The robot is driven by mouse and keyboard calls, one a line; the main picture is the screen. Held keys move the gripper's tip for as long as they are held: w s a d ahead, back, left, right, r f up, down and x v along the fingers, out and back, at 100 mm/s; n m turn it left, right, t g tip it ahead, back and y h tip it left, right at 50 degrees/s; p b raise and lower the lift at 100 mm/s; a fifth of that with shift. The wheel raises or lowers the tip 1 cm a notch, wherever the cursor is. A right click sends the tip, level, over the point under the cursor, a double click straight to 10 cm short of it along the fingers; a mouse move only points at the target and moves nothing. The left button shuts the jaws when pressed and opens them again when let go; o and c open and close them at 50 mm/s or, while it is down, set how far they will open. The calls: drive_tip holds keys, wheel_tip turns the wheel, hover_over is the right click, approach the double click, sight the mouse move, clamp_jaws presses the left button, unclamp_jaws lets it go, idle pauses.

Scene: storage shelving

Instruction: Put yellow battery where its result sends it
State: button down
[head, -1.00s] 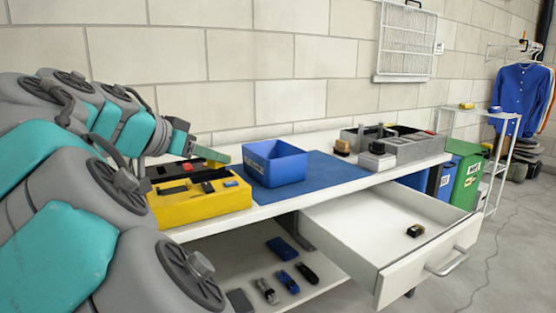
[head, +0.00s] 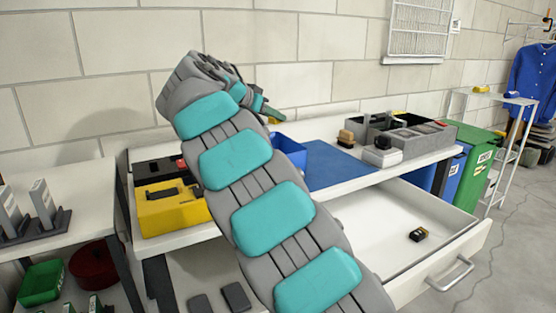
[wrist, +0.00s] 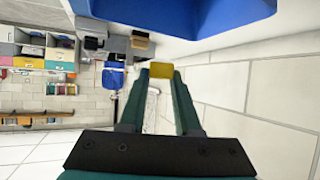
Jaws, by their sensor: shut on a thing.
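My gripper (wrist: 158,80) is shut on a yellow block, which looks like the yellow battery (wrist: 158,70), held between its fingertips. In the head view my gripper (head: 267,110) is raised above the back of the workbench, near the blue open bin (head: 291,152). The battery shows there only as a small yellow patch (head: 273,121). My arm hides part of the bin and bench. The bin's blue side (wrist: 190,14) also fills the top of the wrist view. A yellow case (head: 172,214) with dark parts on top sits at the bench's left. No result readout is legible.
The open drawer (head: 390,255) juts out at the front right, with a small black-and-yellow item (head: 418,235) inside. A grey divided tray (head: 410,146) stands at the bench's right. Green (head: 477,170) and blue (head: 453,178) bins stand beyond. A side table (head: 60,225) is at left.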

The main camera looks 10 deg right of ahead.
wheel_tip(320, 180, down, 6)
drive_tip(key=shift+a+r+b, duration=0.1)
drive_tip(key=shift+r+b, duration=0.1)
drive_tip(key=shift+b, duration=1)
drive_tip(key=c, duration=0.5)
unclamp_jaws()
drive_tip(key=v, duration=0.7)
drive_tip(key=shift+s+a+r, duration=0.15)
drive_tip(key=shift+s+a, duration=0.1)
drive_tip(key=shift+s, duration=0.05)
